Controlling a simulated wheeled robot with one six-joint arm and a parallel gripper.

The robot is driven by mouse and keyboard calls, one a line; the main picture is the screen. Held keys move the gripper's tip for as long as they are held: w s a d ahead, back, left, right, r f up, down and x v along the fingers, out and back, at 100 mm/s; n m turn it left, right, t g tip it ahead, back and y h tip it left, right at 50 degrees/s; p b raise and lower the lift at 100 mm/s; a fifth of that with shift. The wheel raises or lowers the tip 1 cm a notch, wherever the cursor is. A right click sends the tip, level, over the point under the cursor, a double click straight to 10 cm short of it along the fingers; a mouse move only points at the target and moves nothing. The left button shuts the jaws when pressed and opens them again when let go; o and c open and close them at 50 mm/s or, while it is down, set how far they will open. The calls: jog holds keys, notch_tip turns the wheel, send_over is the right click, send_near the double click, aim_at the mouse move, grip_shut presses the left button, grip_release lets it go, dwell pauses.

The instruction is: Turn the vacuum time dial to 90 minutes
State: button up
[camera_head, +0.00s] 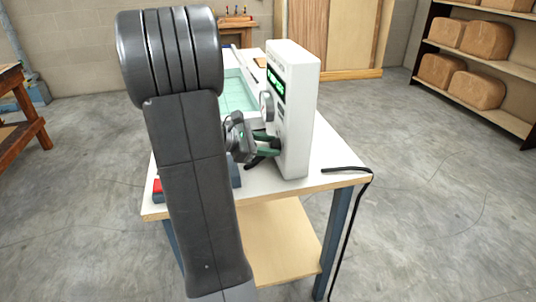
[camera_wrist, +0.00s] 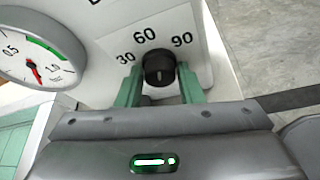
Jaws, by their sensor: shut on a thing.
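The vacuum time dial (camera_wrist: 159,67) is a small black knob on the white panel of the control box (camera_head: 300,125). Printed marks 30, 60 and 90 curve around it, with 60 above it and 90 to its upper right. A thin pale line on the knob runs roughly up and down, near the 60 direction. My gripper (camera_head: 264,146) is at the box's face. In the wrist view its two green fingers stand on either side of the knob, shut on it. In the head view the dial is hidden.
A round gauge (camera_wrist: 35,48) with a red needle and green arc is left of the dial. The box has a green display (camera_head: 275,82) and stands on a white table (camera_head: 318,176). A black cable (camera_head: 347,169) hangs over the table's right edge. Shelves (camera_head: 490,57) stand far right.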

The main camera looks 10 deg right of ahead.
jog(key=m+b, duration=0.1)
jog(key=b, duration=0.2)
jog(key=m+t+b, duration=0.1)
jog(key=b, duration=0.2)
jog(key=f+m+t+b, duration=0.1)
jog(key=b, duration=0.2)
jog(key=shift+s+m+h, duration=0.1)
jog(key=shift+m+h, duration=0.2)
jog(key=m+t+b, duration=0.1)
jog(key=b, duration=0.3)
jog(key=shift+r+m, duration=0.1)
jog(key=shift+m, duration=0.3)
jog(key=shift+r+h+b, duration=0.1)
jog(key=shift+h+b, duration=0.2)
jog(key=shift+b, duration=0.3)
jog(key=shift+r+m+t, duration=0.15)
jog(key=shift+m+t, duration=0.25)
jog(key=o, duration=1)
jog(key=shift+c, duration=0.2)
jog(key=shift+a, duration=0.1)
jog(key=p+v, duration=0.2)
jog(key=v, duration=1.1)
jog(key=shift+a, duration=0.35)
